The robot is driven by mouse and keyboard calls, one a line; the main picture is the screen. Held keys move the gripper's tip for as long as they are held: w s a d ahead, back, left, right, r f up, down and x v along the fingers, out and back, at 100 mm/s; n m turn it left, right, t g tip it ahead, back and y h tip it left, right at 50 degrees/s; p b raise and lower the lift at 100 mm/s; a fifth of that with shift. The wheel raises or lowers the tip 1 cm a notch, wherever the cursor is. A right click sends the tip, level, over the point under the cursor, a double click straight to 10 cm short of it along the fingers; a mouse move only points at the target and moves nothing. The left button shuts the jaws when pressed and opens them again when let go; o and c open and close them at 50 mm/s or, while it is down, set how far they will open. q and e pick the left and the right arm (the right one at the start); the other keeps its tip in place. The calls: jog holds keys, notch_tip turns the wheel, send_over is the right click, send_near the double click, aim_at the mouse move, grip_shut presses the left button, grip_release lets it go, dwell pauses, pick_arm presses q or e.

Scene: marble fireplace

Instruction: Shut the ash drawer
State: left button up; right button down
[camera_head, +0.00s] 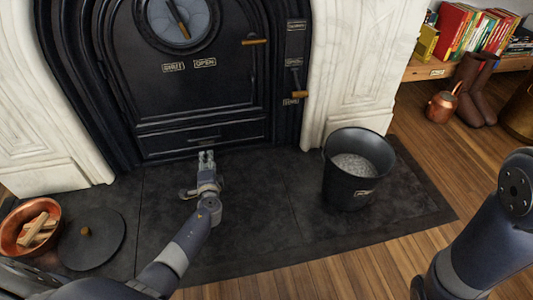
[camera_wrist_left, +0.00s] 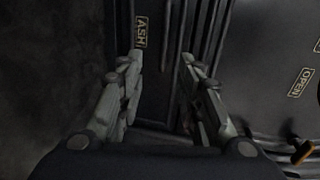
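The ash drawer (camera_head: 240,134) is the wide black panel low in the black fireplace front. Its front also shows in the left wrist view (camera_wrist_left: 156,70), where the picture is turned sideways. An ASH label (camera_wrist_left: 140,32) sits on it. Whether the drawer stands out from the fireplace is hard to tell. My left gripper (camera_head: 207,155) is just in front of the drawer, low over the dark hearth. In the left wrist view its two fingers (camera_wrist_left: 160,88) are spread apart with nothing held between them. My right arm (camera_head: 480,240) shows at the right, its gripper out of frame.
A black bucket of ash (camera_head: 350,195) stands on the hearth (camera_head: 260,215) to the right of my left gripper. A round dark lid (camera_head: 92,250) and a copper pan with wood (camera_head: 22,243) lie at the left. The stove door (camera_head: 190,90) above is closed.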

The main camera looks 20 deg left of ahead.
pick_arm(q)
jog(key=d+r+t+h+p, duration=0.1)
jog(key=d+r+h, duration=0.4)
jog(key=d, duration=0.5)
jog(key=d+r+t+h+p, duration=0.2)
jog(key=d+r+h+p, duration=0.2)
jog(key=d+r, duration=0.6)
jog(key=shift+s+m+h, duration=0.2)
jog(key=shift+m+h, duration=0.1)
jog(key=shift+h, duration=0.1)
jog(key=shift+d, duration=0.1)
